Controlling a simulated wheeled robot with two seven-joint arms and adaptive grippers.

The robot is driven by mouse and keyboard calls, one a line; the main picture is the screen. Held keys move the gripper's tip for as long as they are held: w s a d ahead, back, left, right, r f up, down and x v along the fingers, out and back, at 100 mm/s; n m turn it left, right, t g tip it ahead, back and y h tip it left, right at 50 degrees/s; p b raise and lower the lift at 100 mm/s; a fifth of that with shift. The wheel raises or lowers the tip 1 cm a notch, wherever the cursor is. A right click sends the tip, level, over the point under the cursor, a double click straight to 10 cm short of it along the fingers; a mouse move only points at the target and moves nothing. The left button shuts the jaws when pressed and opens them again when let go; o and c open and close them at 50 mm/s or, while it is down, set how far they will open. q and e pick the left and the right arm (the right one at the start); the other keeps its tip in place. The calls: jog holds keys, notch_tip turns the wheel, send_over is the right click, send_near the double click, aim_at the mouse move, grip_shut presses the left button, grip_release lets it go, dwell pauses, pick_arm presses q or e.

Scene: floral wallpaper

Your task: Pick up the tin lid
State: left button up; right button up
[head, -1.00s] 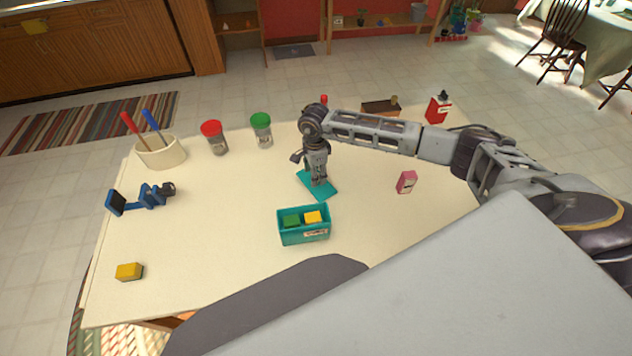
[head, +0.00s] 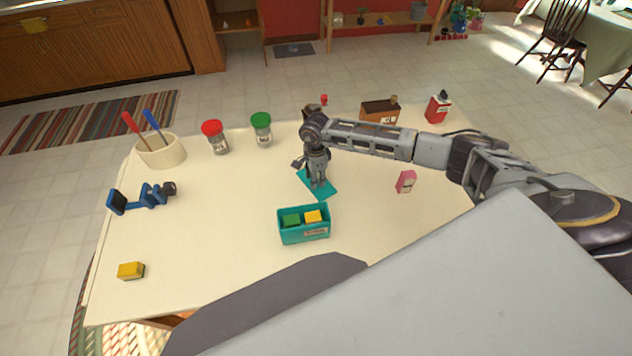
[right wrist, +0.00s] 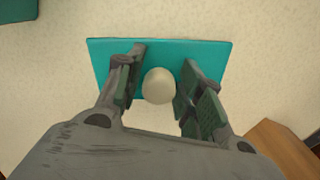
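The tin lid (head: 325,188) is a flat teal plate lying on the table, with a round cream knob (right wrist: 158,86) that shows in the right wrist view. My right gripper (head: 319,184) points down over the lid. In the right wrist view its fingers (right wrist: 162,84) are apart, one on each side of the knob, with a gap on both sides. In the head view the gripper covers the knob and part of the lid. The teal tin (head: 290,236) stands open in front of the lid and holds a green block and a yellow block. My left gripper is not in view.
A cream pot (head: 160,152) with red and blue handles, a red-topped jar (head: 215,138) and a green-topped jar (head: 262,130) stand behind left. A pink box (head: 405,182) stands right of the lid, a brown box (head: 378,113) behind my forearm.

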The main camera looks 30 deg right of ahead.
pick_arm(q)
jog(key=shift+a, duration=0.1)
pick_arm(e)
grip_shut()
jog(key=shift+r, duration=0.15)
notch_tip(320, 180, up, 8)
jog(key=shift+r+b, duration=0.1)
jog(key=shift+b, duration=0.45)
jog(key=shift+r, duration=0.55)
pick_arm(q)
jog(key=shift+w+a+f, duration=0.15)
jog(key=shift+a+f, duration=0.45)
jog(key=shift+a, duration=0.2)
pick_arm(e)
jog(key=shift+r, duration=0.2)
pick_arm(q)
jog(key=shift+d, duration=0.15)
